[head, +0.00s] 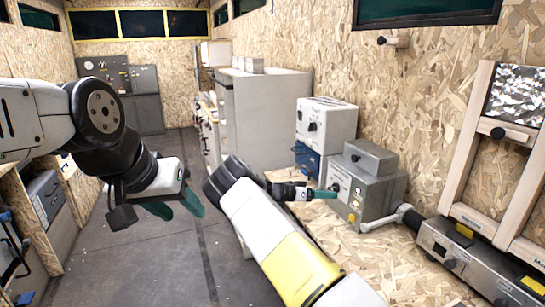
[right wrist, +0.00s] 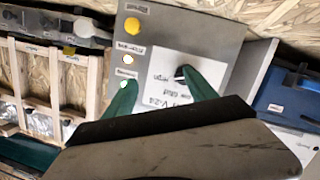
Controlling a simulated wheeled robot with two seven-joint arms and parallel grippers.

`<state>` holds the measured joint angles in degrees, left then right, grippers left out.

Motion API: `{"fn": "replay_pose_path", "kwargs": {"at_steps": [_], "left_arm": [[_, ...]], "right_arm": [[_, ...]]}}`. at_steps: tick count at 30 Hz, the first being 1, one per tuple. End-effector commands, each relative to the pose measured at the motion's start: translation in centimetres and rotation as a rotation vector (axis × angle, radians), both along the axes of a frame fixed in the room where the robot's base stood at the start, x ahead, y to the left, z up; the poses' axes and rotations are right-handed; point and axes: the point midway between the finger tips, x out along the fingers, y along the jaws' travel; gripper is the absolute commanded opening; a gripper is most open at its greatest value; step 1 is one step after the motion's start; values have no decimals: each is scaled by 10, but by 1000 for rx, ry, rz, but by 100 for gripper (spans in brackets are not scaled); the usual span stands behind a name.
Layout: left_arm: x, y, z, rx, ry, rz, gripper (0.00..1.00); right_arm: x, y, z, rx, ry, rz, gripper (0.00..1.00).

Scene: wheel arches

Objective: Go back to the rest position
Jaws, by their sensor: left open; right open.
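My left gripper (head: 178,204) hangs at the left-centre of the head view, over the floor. Its green fingers are parted and nothing is between them. My right gripper (head: 328,194) is over the wooden bench, its green tips close to the front of a grey control box (head: 368,188). In the right wrist view my right gripper (right wrist: 160,84) is open, its two green fingers on either side of a white labelled plate (right wrist: 165,68) with a black knob (right wrist: 183,73). I cannot tell whether the fingertips touch the panel.
A white instrument (head: 326,122) on a blue case (head: 307,160) stands behind the grey box. A grey-handled lever (head: 392,218) sticks out at its right. A wooden frame (head: 470,150) stands at the right. Open floor (head: 150,265) lies left of the bench (head: 345,250).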

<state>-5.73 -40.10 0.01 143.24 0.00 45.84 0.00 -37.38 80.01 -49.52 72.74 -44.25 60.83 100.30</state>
Motion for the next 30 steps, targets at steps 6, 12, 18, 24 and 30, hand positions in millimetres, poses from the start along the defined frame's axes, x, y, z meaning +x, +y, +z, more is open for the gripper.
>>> {"fn": "replay_pose_path", "kwargs": {"at_steps": [6, 12, 18, 24, 30], "left_arm": [[0, 0, 0, 0, 0, 0, 49], [0, 0, 0, 0, 0, 0, 49], [0, 0, 0, 0, 0, 0, 49], [0, 0, 0, 0, 0, 0, 49], [0, 0, 0, 0, 0, 0, 49]], "right_arm": [[-54, -36, 26, 311, 159, -120, 65], [-107, -37, 50, 614, 287, -106, 65], [-156, -19, 86, 885, 371, 21, 65], [-207, 9, 133, 1085, 408, 239, 65], [-264, 39, 181, 1184, 411, 516, 65]]}}
